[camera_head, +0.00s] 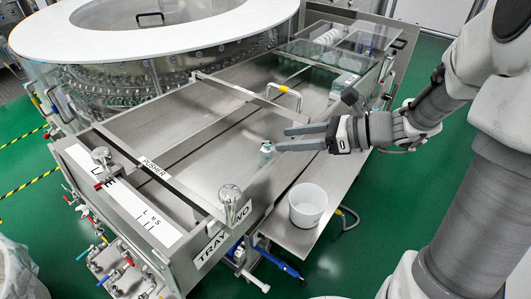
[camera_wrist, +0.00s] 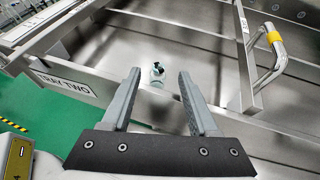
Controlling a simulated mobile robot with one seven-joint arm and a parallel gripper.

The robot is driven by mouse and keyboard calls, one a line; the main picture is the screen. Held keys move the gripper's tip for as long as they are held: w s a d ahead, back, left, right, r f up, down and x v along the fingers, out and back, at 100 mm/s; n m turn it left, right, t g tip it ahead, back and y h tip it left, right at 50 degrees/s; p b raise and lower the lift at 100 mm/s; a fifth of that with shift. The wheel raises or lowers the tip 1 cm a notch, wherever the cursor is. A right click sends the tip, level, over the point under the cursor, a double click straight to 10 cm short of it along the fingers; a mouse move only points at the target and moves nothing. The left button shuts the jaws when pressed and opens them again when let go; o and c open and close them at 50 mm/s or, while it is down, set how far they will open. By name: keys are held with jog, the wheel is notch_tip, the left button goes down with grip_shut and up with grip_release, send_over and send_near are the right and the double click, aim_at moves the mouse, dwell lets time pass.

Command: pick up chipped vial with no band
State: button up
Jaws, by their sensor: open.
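A small clear vial (camera_head: 265,149) with a teal-green tint stands on the steel tray floor in the head view. In the wrist view the vial (camera_wrist: 157,73) shows beyond and between my fingertips, with a dark top. It is too small to tell whether it is chipped or has a band. My gripper (camera_head: 283,138) is open and empty, its fingers pointing left just right of the vial. In the wrist view my gripper (camera_wrist: 160,75) has its two fingers spread apart, with the vial near the line between the tips.
A white bucket (camera_head: 307,204) stands on the ledge at the tray's front. A steel bar with a handle (camera_head: 285,92) crosses the tray behind. The pusher bar (camera_head: 157,167) lies to the left. The round washer (camera_head: 150,45) is at the back. The tray floor around the vial is clear.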

aim_at(266, 154)
jog(key=x, duration=0.4)
jog(key=shift+a+f, duration=0.15)
jog(key=shift+a, duration=0.05)
jog(key=shift+x, duration=2.6)
jog(key=shift+f, duration=0.2)
grip_shut()
